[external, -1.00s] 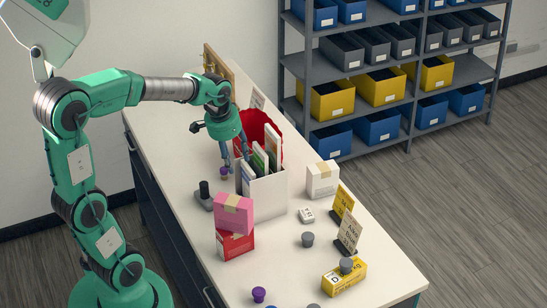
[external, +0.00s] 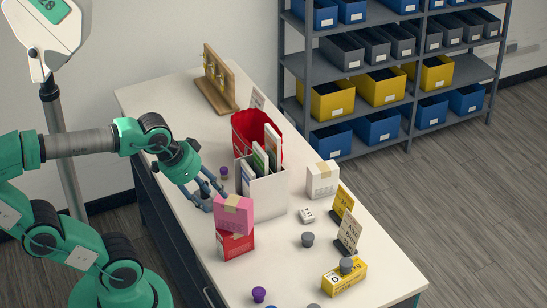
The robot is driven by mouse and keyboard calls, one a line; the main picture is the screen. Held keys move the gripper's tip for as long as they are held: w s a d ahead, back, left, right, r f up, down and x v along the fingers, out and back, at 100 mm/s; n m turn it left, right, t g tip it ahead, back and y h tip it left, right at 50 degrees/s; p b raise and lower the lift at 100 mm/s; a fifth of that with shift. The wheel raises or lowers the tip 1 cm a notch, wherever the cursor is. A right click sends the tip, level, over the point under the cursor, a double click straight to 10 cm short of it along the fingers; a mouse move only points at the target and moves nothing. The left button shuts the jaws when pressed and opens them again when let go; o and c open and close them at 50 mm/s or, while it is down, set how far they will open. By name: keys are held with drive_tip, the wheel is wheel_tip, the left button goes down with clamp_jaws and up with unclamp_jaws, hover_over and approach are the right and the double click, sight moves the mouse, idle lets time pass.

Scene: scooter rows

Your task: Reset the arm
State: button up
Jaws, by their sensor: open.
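My green arm reaches in from the left over the near edge of the white counter (external: 165,95). My gripper (external: 219,200) is open and empty, its dark fingers pointing down and to the right. The fingertips show just left of a pink box (external: 234,211) that sits on a red box (external: 236,243). I cannot tell whether they touch it. A dark grey object (external: 205,191) is partly hidden behind the fingers. A small purple knob-like piece (external: 224,172) stands on the counter behind the gripper.
A white holder (external: 265,197) with upright booklets and a red bin (external: 243,135) stand right of the gripper. A white box (external: 322,180), a yellow box (external: 344,278) and small cards (external: 347,234) stand further right. The counter's far left is mostly clear beside a wooden stand (external: 219,85).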

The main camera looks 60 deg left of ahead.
drive_tip(key=shift+f, duration=0.1)
idle(0.3)
wheel_tip(320, 180, down, 9)
drive_tip(key=b, duration=0.9)
